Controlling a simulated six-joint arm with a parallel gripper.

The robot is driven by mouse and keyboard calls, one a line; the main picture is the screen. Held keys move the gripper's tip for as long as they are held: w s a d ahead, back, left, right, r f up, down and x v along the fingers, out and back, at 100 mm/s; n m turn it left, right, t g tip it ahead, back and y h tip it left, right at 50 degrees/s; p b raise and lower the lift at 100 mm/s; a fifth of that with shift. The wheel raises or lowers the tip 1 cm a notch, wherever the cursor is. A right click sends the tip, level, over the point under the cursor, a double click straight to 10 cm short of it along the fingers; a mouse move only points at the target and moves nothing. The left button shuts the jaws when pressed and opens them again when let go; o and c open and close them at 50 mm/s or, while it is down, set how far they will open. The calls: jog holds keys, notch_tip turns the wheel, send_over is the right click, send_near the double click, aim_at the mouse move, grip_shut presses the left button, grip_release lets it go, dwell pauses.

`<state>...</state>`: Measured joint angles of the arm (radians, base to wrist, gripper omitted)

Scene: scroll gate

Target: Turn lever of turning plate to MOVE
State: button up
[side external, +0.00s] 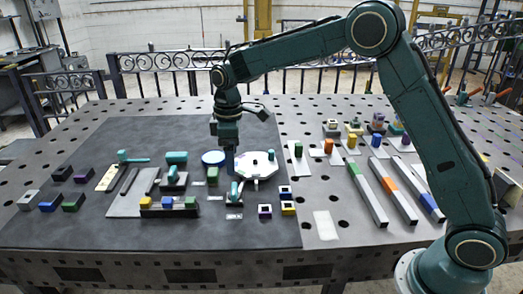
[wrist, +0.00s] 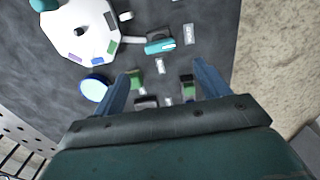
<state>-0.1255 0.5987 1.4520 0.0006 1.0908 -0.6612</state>
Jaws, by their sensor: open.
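My gripper (side external: 229,170) points down near the plate's left edge. In the wrist view its blue fingers (wrist: 162,85) are apart, with nothing held between them.
Green blocks (wrist: 187,88) show between the fingers in the wrist view. Several levers, a slotted board (side external: 125,203) and blocks crowd the mat's left. Long coloured bars (side external: 398,190) lie to the right. The mat's front strip is clear.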

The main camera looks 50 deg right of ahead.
aim_at(234, 188)
notch_tip(234, 188, down, 10)
jog(key=shift+f, duration=0.1)
dwell(0.4)
jog(key=c, duration=1)
